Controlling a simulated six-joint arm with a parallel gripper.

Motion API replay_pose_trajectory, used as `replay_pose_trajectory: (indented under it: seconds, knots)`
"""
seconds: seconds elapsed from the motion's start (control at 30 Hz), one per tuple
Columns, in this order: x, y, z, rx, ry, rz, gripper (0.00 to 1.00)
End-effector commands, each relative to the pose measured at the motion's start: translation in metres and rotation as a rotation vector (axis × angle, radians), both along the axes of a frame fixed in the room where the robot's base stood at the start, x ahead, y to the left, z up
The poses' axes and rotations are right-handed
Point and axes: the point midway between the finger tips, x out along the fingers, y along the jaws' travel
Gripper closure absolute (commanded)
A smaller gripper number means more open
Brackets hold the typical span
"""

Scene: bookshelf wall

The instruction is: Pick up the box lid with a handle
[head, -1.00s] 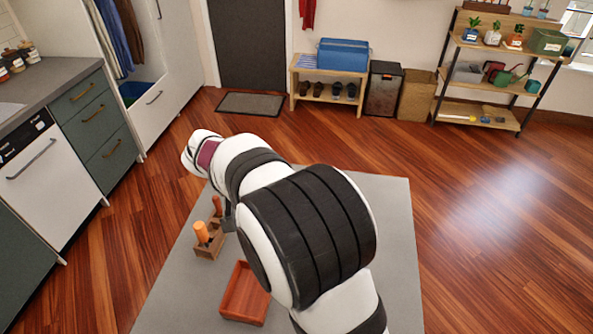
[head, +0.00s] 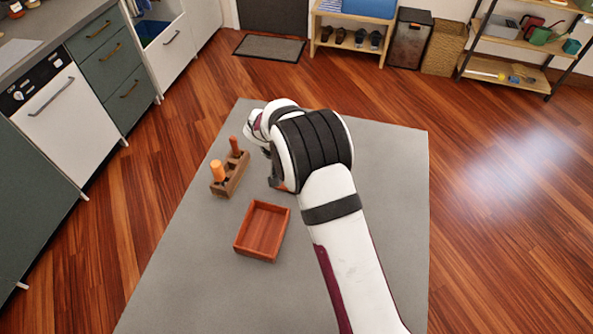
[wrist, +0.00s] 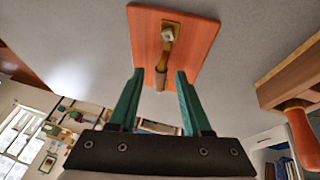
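The lid (wrist: 147,32) is a flat reddish-brown wooden panel with a brass-coloured handle (wrist: 162,62) on a small plate, seen in the wrist view. My gripper (wrist: 160,72) is open, its two green fingers apart. In the picture, the near end of the handle lies between the fingertips; I cannot tell whether they touch. The open reddish wooden box (head: 263,230) stands empty on the grey table (head: 190,285) in the head view. There my arm hides the lid and the gripper's fingertips.
A wooden block holder (head: 228,186) with orange-handled tools stands left of my arm; a wooden block and orange handle (wrist: 302,135) also show at the right in the wrist view. The table's right side and front left are clear.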

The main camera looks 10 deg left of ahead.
Motion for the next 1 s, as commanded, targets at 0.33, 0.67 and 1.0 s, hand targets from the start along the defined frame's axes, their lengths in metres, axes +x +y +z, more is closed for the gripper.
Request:
replay_pose_trajectory:
  seconds: [0.33, 0.67, 1.0]
  knots:
    - [-0.0002, 0.0001, 0.0003, 0.0, 0.0, 0.0, 1.0]
    - [-0.0001, 0.0001, 0.0006, 0.0, 0.0, 0.0, 1.0]
    - [-0.0001, 0.0001, 0.0007, 0.0, 0.0, 0.0, 1.0]
